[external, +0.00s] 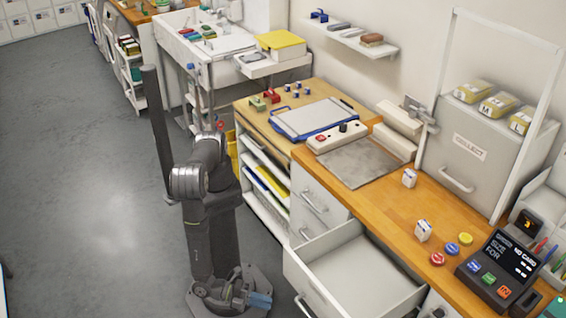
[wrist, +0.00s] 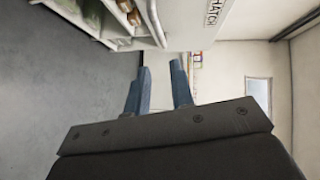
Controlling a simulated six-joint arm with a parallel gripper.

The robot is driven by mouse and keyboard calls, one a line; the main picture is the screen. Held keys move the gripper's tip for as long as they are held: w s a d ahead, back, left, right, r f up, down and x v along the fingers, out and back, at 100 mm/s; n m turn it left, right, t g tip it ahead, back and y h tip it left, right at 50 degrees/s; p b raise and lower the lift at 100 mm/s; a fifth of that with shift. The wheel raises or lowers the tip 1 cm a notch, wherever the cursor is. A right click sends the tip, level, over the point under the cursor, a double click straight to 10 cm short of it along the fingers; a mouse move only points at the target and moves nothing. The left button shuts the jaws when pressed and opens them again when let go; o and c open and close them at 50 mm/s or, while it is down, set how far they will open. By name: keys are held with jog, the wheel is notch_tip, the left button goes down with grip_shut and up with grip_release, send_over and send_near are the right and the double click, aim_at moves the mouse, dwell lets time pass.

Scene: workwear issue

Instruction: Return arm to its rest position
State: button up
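My arm (external: 205,225) stands folded upright on its round base at the left of the workbench in the external view. My gripper (wrist: 160,88) shows in the wrist view as two blue fingers, spread apart with nothing between them. The wrist camera looks sideways past a white panel marked HATCH (wrist: 205,22) toward a pale wall.
An open, empty drawer (external: 345,270) juts out right of my base. The grey floor at left is clear.

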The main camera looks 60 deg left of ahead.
aim_at(308, 314)
jog(key=x, duration=1.5)
jog(key=shift+w+d, duration=0.15)
jog(key=shift+w, duration=0.1)
jog(key=v, duration=1.7)
jog(key=shift+s, duration=0.25)
jog(key=shift+x, duration=8.55)
jog(key=shift+w, duration=0.4)
jog(key=shift+o, duration=0.4)
